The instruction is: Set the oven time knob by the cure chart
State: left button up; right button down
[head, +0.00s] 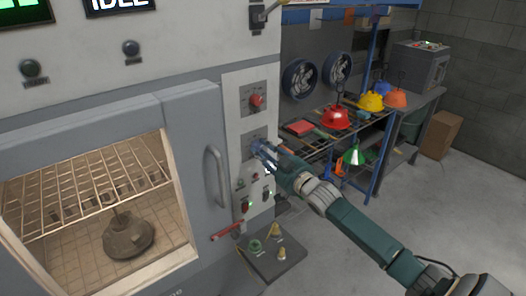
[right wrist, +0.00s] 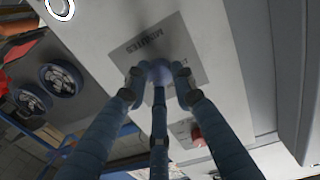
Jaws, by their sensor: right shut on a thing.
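My right gripper (head: 262,150) reaches the oven's control panel from the right. Its fingers are closed around a small bluish time knob (right wrist: 160,72) on a grey plate (right wrist: 150,48) marked "MINUTES" in the right wrist view. The fingers hide the knob's sides, and I cannot read its setting. In the head view the knob is hidden behind the gripper. The oven (head: 190,75) has a window with a wire rack and a dark domed part (head: 128,236) inside. I cannot make out a cure chart. My left gripper is not in view.
A red knob (head: 257,101) sits on the plate above. Switches and a red lever (head: 228,231) are below, near a grey box (head: 272,257) with knobs. The door handle (head: 216,176) is left. A rack with red (head: 336,117) and yellow hoods stands behind my arm.

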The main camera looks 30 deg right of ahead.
jog(key=n+b, duration=0.1)
jog(key=n, duration=0.3)
jog(key=shift+f, duration=0.15)
jog(key=shift+n+b, duration=0.5)
jog(key=shift+n, duration=1.4)
jog(key=c, duration=1.4)
grip_release()
jog(key=shift+c, duration=0.2)
jog(key=s, duration=1.2)
jog(key=shift+d+f, duration=0.15)
jog(key=shift+d, duration=0.1)
